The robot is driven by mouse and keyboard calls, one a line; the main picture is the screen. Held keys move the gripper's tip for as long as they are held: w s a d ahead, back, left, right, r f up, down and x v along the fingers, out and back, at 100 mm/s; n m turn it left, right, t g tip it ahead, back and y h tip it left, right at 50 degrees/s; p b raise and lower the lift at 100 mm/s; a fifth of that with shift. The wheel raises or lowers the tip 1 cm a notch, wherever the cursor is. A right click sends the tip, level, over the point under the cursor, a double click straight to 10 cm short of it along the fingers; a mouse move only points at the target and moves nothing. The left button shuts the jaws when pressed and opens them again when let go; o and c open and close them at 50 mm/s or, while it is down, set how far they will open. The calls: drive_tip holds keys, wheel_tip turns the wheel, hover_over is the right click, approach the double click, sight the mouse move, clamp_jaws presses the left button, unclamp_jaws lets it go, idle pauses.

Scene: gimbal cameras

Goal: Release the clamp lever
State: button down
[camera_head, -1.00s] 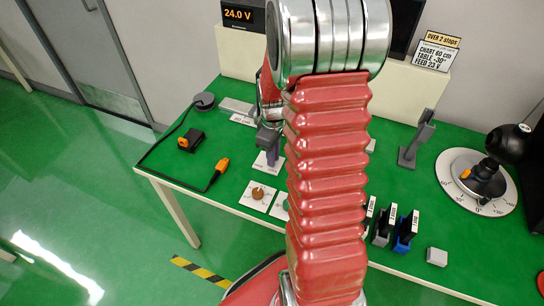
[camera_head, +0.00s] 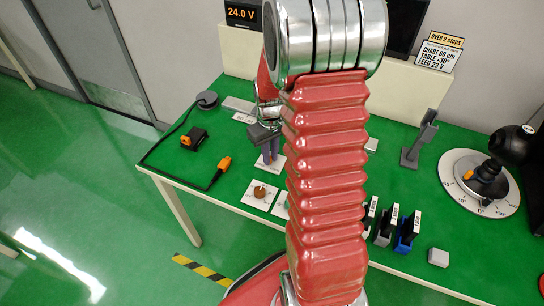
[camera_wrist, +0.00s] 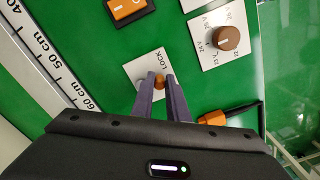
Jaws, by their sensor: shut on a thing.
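The clamp lever shows in the wrist view as a small orange-brown knob (camera_wrist: 159,80) on a white plate marked LOCK (camera_wrist: 135,68). My gripper (camera_wrist: 160,78) is shut on the knob, its two grey fingers on either side of it. The fingers hide most of the lever, so its exact angle cannot be told. In the head view my gripper (camera_head: 269,153) points down at the white plate (camera_head: 279,168), with the lever hidden.
A knob plate (camera_wrist: 227,40) and a black-and-orange plug (camera_wrist: 218,117) with a cable lie near my gripper. A ruler (camera_wrist: 42,50) runs along the left. On the green table (camera_head: 330,240) stand a round dial (camera_head: 456,167) and several labelled blocks (camera_head: 405,232).

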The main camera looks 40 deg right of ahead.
drive_tip(key=m, duration=0.1)
drive_tip(key=w+m, duration=0.1)
drive_tip(key=m, duration=0.1)
drive_tip(key=shift+w+a+m, duration=0.1)
drive_tip(key=shift+w+m, duration=0.05)
drive_tip(key=shift+m, duration=0.15)
drive_tip(key=shift+w+m, duration=0.2)
drive_tip(key=shift+m, duration=0.5)
drive_tip(key=shift+w+m, duration=0.2)
drive_tip(key=shift+m, duration=0.5)
drive_tip(key=c, duration=2.1)
unclamp_jaws()
drive_tip(key=o, duration=0.4)
drive_tip(key=shift+c, duration=0.2)
drive_tip(key=shift+a+r, duration=0.1)
wheel_tip(320, 180, up, 14)
drive_tip(key=shift+f, duration=0.2)
